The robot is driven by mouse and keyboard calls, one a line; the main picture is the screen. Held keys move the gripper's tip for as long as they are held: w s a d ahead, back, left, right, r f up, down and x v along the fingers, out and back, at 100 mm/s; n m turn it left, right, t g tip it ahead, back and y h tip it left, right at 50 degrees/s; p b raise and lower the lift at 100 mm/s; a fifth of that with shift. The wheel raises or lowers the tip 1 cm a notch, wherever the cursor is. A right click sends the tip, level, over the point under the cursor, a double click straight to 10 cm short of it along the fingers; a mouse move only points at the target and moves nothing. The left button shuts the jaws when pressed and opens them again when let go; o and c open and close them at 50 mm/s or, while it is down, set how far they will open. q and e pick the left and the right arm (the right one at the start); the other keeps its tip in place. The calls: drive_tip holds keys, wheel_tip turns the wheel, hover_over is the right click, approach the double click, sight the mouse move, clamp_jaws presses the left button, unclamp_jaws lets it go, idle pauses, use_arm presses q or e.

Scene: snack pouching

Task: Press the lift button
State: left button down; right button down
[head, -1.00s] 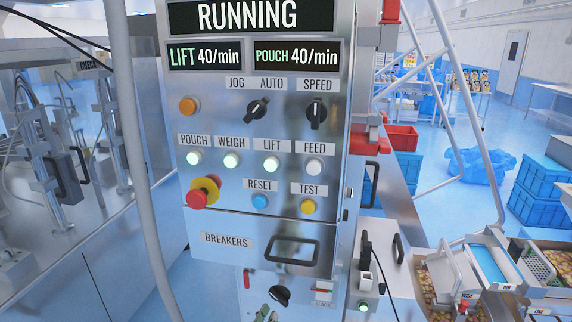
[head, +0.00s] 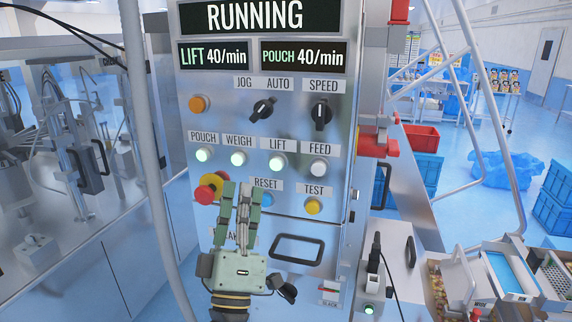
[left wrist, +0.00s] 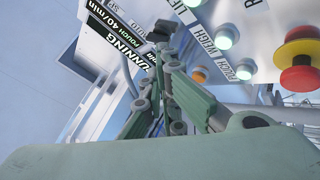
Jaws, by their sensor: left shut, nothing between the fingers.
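The lit LIFT button (head: 277,161) is on the steel control panel (head: 340,185), third in a row under its LIFT label. In the left wrist view the LIFT button (left wrist: 192,4) shows at the top edge. My left gripper (head: 242,188) is shut and empty, pointing up in front of the panel. In the head view its fingertips appear below the WEIGH button (head: 238,158) and lower left of the LIFT button, apart from it. The gripper covers part of the BREAKERS label and partly hides the blue RESET button (head: 267,198). My right gripper is not in view.
A red and yellow emergency stop (head: 208,189) sits just left of my fingertips. The lit POUCH button (head: 202,155), the unlit FEED button (head: 318,166) and the yellow TEST button (head: 313,205) are nearby. A grey pipe (head: 148,160) runs left of the panel. The display (head: 255,15) reads RUNNING.

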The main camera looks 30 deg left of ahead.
sight(277, 163)
use_arm(q)
drive_tip(key=shift+s+a+r+n, duration=0.1)
drive_tip(key=shift+s+r+n, duration=0.2)
drive_tip(key=shift+r, duration=0.1)
drive_tip(key=shift+w, duration=0.1)
drive_tip(key=w+a, duration=0.2)
drive_tip(key=w, duration=0.6)
drive_tip(key=shift+w+b, duration=0.2)
drive_tip(key=shift+b, duration=0.1)
drive_tip(key=shift+w, duration=0.1)
idle(1.1)
drive_tip(key=shift+w+a, duration=0.15)
drive_tip(key=shift+w, duration=0.2)
drive_tip(key=shift+w+a, duration=0.1)
drive_tip(key=shift+w, duration=0.35)
idle(0.7)
idle(0.4)
drive_tip(key=shift+s+d, duration=0.25)
drive_tip(key=shift+s, duration=0.65)
